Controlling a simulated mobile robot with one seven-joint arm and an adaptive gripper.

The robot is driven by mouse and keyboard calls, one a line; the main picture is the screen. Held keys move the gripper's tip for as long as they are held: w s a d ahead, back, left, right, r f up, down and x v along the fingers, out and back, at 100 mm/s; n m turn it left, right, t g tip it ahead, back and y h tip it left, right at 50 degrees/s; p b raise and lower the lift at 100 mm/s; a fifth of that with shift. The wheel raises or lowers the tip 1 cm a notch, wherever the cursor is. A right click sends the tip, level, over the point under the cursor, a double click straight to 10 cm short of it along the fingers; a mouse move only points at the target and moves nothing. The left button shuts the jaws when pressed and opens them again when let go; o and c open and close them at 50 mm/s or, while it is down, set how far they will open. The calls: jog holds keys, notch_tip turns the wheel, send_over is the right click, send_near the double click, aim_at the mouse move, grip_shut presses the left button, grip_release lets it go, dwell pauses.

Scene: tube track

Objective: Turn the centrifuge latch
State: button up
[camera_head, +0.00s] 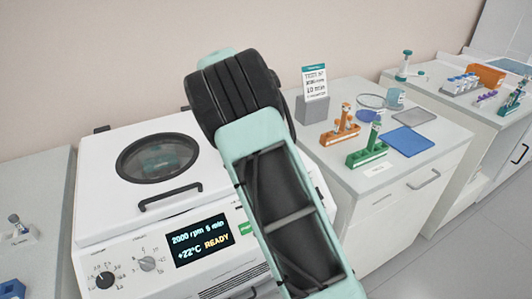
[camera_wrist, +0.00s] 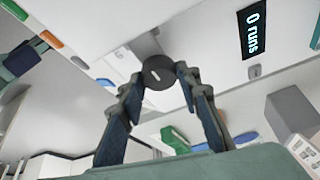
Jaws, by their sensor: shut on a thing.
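The white centrifuge (camera_head: 120,205) stands at the left centre in the head view. Its lid (camera_head: 190,187) is down, with a round dark window (camera_head: 158,158) and a black handle. In the wrist view, a round dark latch knob (camera_wrist: 157,70) with a short pale mark sits on a white face. My gripper (camera_wrist: 161,80) is shut on this knob, with one fingertip at each side. In the head view my arm hides the gripper and the knob.
Two dials (camera_head: 105,280) are on the centrifuge's front left. Right of my arm, a white cabinet (camera_head: 440,140) carries an orange rack (camera_head: 341,132), a green rack (camera_head: 367,153), a blue mat (camera_head: 408,141) and a sign (camera_head: 314,90). A small display in the wrist view (camera_wrist: 254,30) reads 0 runs.

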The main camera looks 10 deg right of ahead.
jog(key=o, duration=1.1)
jog(key=v, duration=1.2)
